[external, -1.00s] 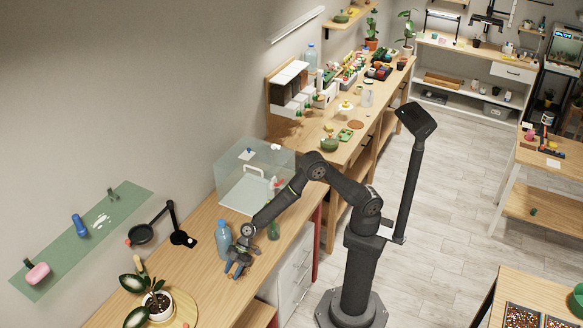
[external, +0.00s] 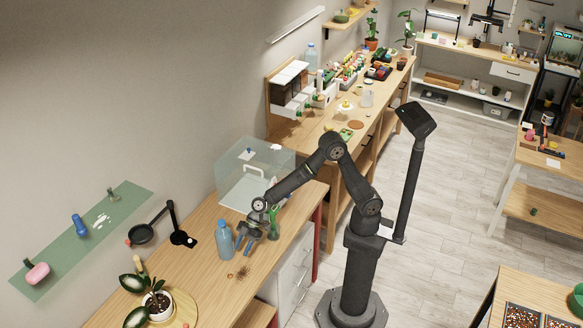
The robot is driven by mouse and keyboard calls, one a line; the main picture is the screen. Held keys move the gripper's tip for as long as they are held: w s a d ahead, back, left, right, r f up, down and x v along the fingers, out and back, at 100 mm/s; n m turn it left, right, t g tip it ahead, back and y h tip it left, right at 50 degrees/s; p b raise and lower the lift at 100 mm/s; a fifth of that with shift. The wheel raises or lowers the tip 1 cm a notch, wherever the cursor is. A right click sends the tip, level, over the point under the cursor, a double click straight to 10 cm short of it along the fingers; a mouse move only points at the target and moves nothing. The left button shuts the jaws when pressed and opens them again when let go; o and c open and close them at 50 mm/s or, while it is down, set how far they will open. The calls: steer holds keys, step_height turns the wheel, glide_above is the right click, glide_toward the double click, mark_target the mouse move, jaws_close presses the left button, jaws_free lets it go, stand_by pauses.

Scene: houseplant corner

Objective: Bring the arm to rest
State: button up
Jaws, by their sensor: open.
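My gripper (external: 246,245) is open and points down above the wooden bench (external: 205,268). It appears empty. It hangs just right of a blue bottle (external: 225,241) and left of a green bottle (external: 273,228). From this angle I cannot tell the exact gap to either bottle. My arm is bent at a raised elbow and reaches left from its base over the bench. A small brown item (external: 243,272) lies on the bench in front of the gripper; its details are too small to tell.
A clear box (external: 233,172) stands behind the gripper. A black lamp (external: 180,238) and a potted plant (external: 158,304) are to the left. A dark screen on a post (external: 416,121) stands right of my arm. The bench between gripper and plant is mostly clear.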

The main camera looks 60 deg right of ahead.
mark_target(233, 275)
stand_by(0.3)
steer(key=x, duration=1.1)
steer(key=shift+a+f, duration=0.25)
steer(key=shift+w+a+r, duration=0.1)
steer(key=shift+a, duration=0.1)
steer(key=shift+d+r, duration=0.1)
steer(key=shift+r, duration=1.15)
steer(key=shift+f, duration=0.1)
